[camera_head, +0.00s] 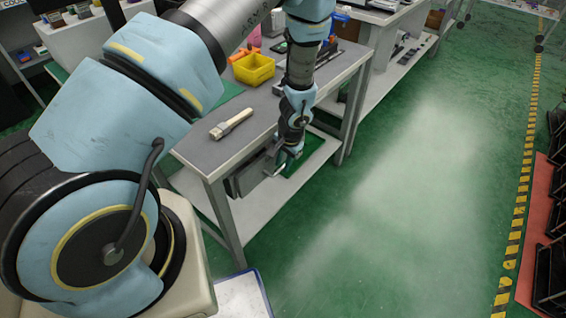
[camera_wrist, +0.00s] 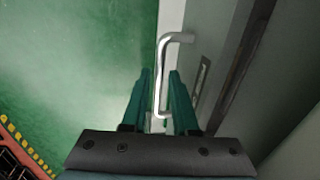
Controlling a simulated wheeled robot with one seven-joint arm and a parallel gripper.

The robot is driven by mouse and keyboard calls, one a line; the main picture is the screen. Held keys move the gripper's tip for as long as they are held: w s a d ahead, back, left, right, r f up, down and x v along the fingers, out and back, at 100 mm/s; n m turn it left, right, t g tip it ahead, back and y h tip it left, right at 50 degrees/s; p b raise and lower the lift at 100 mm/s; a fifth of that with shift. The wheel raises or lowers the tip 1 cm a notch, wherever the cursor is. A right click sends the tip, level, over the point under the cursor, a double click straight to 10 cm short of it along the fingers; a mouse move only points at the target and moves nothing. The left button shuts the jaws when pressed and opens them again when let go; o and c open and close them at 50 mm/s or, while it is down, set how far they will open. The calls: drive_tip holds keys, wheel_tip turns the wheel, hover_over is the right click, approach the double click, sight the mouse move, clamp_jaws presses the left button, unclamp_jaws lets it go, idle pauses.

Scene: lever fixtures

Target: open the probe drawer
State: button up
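The probe drawer (camera_head: 243,184) is a dark grey unit under the grey workbench, its front facing the aisle. In the wrist view its grey front (camera_wrist: 205,65) fills the right side and looks closed, as far as I can tell. A silver bar handle (camera_wrist: 162,75) stands out from that front. My gripper (camera_wrist: 161,74) has two green fingers, one on each side of the handle, with a visible gap on the left side. It is open around the handle. In the head view my gripper (camera_head: 284,160) is small and partly hidden by my wrist.
The workbench top (camera_head: 205,150) holds a brush (camera_head: 231,124) and a yellow bin (camera_head: 254,69). A lower shelf (camera_head: 262,205) and bench legs are close to my arm. The green floor to the right is clear up to a yellow-black line (camera_head: 520,200).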

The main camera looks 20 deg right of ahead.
clamp_jaws()
idle(1.1)
